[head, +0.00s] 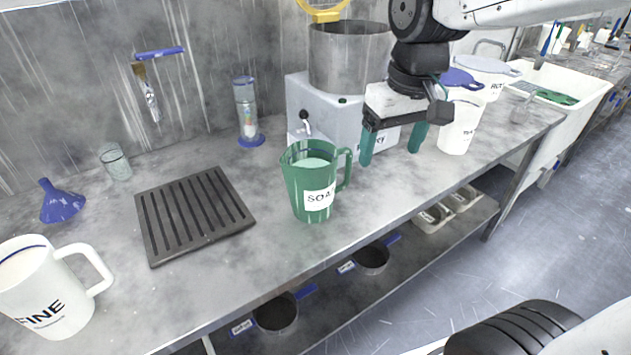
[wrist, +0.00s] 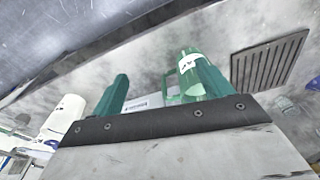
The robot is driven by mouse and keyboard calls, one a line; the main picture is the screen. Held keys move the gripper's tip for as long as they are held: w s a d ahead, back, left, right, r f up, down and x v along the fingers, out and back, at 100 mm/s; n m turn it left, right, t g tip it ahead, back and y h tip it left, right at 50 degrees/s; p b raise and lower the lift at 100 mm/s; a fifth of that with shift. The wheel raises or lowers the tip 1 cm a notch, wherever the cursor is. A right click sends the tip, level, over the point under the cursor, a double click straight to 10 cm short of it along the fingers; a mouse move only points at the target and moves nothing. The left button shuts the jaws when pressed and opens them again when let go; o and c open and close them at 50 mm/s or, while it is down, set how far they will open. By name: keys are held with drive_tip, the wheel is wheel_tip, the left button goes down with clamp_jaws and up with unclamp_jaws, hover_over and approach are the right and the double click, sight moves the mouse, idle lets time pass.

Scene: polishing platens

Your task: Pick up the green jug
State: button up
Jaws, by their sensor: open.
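The green jug (head: 300,190) stands upright on the grey worktop, with a white label reading "SOA" and a light liquid inside. Its handle points right in the head view. In the wrist view the green jug (wrist: 187,90) shows beyond the right finger, which hides part of it. My gripper (head: 392,157) is open and empty, to the right of the jug and apart from it, above the worktop in front of the grey machine. Its two green fingers also show in the wrist view (wrist: 160,88).
A black slotted rack (head: 195,215) lies left of the jug. A white "FINE" jug (head: 45,290) stands at the front left, near a blue funnel (head: 62,202). A grey machine (head: 310,100) stands behind. A white jug (head: 460,125) is right of my gripper. The worktop's front edge is close.

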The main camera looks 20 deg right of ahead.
drive_tip(key=n, duration=0.1)
hover_over(344, 149)
drive_tip(key=s, duration=0.2)
wheel_tip(344, 149, down, 4)
drive_tip(key=f, duration=0.2)
drive_tip(key=w+f, duration=0.1)
drive_tip(key=f, duration=0.2)
drive_tip(key=w+f, duration=0.1)
drive_tip(key=f, duration=0.1)
drive_tip(key=shift+w+a+f, duration=0.1)
drive_tip(key=shift+f, duration=0.2)
clamp_jaws()
